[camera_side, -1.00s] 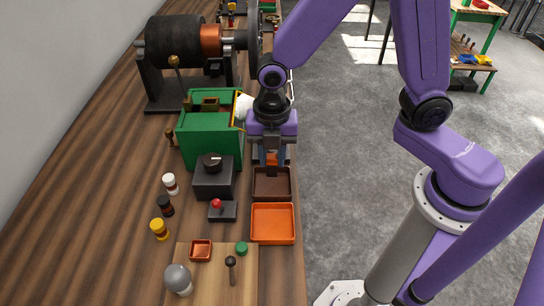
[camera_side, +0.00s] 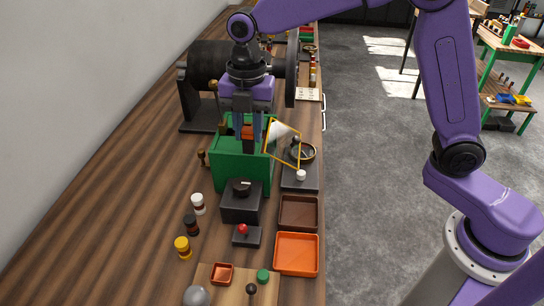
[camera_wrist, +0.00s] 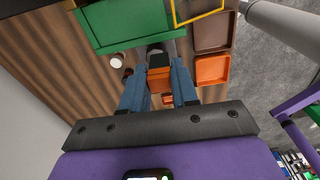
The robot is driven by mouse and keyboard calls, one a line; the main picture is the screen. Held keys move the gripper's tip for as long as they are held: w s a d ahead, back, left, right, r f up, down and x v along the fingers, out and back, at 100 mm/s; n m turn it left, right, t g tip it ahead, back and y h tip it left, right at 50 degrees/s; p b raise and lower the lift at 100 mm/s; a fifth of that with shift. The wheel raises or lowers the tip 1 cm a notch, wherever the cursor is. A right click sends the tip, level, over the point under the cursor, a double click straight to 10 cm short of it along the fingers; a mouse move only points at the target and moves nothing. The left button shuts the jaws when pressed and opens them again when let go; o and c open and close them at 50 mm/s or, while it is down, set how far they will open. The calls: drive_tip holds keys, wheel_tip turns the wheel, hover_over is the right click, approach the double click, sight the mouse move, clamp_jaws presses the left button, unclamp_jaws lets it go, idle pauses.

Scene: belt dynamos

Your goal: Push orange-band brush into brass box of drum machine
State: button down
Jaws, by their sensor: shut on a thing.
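The orange-band brush (camera_side: 246,133) is a dark block with an orange band. My gripper (camera_side: 248,128) is shut on it with two blue fingers, above the green housing (camera_side: 230,172). In the wrist view the brush (camera_wrist: 159,74) sits between the fingertips (camera_wrist: 162,68), with the green housing (camera_wrist: 120,22) beyond. The drum machine shows a black drum (camera_side: 208,64) behind my gripper. The brass box is hidden behind the gripper and brush, so I cannot tell whether the brush touches it.
A yellow frame (camera_side: 298,150) stands open at the housing's right. A black-knobbed box (camera_side: 240,204), a red-button box (camera_side: 246,236), a brown tray (camera_side: 299,228) and an orange tray (camera_side: 297,272) are in front. Small bottles (camera_side: 190,224) stand left. A dark wheel (camera_side: 291,75) stands behind.

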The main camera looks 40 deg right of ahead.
drive_tip(key=w+d+r, duration=0.4)
drive_tip(key=w+r, duration=0.2)
drive_tip(key=w, duration=0.3)
drive_tip(key=shift+d+r, duration=0.3)
drive_tip(key=shift+d, duration=0.1)
drive_tip(key=shift+f, duration=2.9)
drive_tip(key=shift+f, duration=1.9)
drive_tip(key=c, duration=0.8)
unclamp_jaws()
wheel_tip(320, 180, up, 18)
drive_tip(key=shift+f, duration=0.25)
drive_tip(key=shift+s, duration=0.1)
